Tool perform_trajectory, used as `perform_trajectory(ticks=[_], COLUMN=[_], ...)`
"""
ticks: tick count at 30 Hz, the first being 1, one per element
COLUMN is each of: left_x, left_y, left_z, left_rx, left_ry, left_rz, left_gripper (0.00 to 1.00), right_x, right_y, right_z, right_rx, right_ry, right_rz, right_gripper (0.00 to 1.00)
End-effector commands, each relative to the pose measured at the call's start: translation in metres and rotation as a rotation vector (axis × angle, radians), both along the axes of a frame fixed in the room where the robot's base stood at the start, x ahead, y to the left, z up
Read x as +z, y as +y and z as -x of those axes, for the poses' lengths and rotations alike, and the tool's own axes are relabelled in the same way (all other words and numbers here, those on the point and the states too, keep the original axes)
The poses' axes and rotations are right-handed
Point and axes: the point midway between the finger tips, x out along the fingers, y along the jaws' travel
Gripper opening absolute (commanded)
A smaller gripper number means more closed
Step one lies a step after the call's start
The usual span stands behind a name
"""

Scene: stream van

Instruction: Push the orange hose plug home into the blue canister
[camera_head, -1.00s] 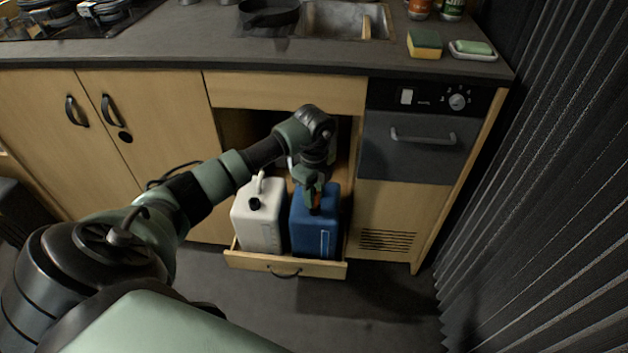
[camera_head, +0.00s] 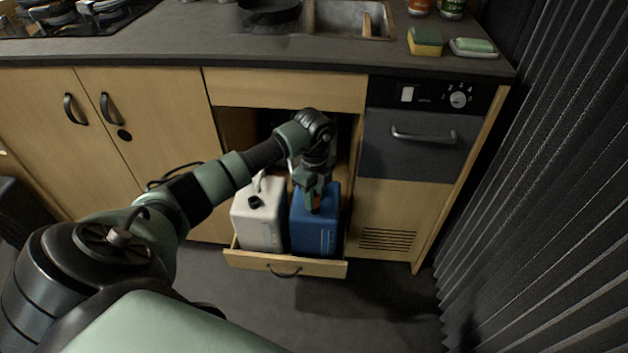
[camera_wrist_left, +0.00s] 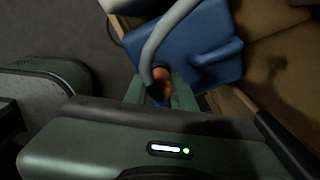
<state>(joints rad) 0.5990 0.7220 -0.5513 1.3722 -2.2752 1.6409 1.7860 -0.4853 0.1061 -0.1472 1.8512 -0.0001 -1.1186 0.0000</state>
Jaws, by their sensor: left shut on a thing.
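The blue canister (camera_head: 314,238) stands upright in the pulled-out drawer under the sink, and its top also shows in the left wrist view (camera_wrist_left: 200,50). My left gripper (camera_head: 314,208) is over the canister's top and is shut on the orange hose plug (camera_wrist_left: 161,80). The pale grey hose (camera_wrist_left: 165,38) runs up from the plug in the left wrist view. The plug is at the canister's top; the gripper hides its lower end, so I cannot tell how deep it sits. My right gripper is not in view.
A white canister (camera_head: 258,226) with a dark cap stands close left of the blue one. The drawer front (camera_head: 285,264) is in front of both. Cabinet walls and the worktop (camera_head: 200,50) surround the opening; the floor in front is clear.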

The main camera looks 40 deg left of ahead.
Motion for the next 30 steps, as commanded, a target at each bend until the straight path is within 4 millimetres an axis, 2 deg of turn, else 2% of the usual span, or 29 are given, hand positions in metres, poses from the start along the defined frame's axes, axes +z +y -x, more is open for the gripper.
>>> perform_trajectory(ticks=[1, 3, 14, 16, 19, 24, 30], left_x=[0.001, 0.001, 0.004, 0.012, 0.028, 0.058, 0.077], left_y=[0.0, 0.0, 0.0, 0.001, 0.001, 0.001, 0.0], left_z=[-0.001, -0.001, -0.001, -0.001, -0.001, -0.001, -0.001], left_rx=[0.0, 0.0, 0.0, 0.001, 0.0, 0.0, 0.0], left_ry=[-0.002, -0.002, -0.003, -0.004, -0.005, -0.005, -0.003], left_rz=[0.0, 0.0, 0.0, -0.001, -0.001, -0.001, -0.001], left_gripper=[0.34, 0.51, 0.51, 0.51, 0.51, 0.51, 0.51], right_x=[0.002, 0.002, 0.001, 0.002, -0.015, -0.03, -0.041], right_y=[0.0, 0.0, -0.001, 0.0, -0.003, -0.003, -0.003], right_z=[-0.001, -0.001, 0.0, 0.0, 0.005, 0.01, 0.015], right_rx=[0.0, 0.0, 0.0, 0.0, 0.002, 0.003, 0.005], right_ry=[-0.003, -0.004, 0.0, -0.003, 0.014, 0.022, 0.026], right_rz=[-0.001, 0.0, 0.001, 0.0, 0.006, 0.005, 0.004], right_gripper=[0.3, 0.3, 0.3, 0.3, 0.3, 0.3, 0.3])
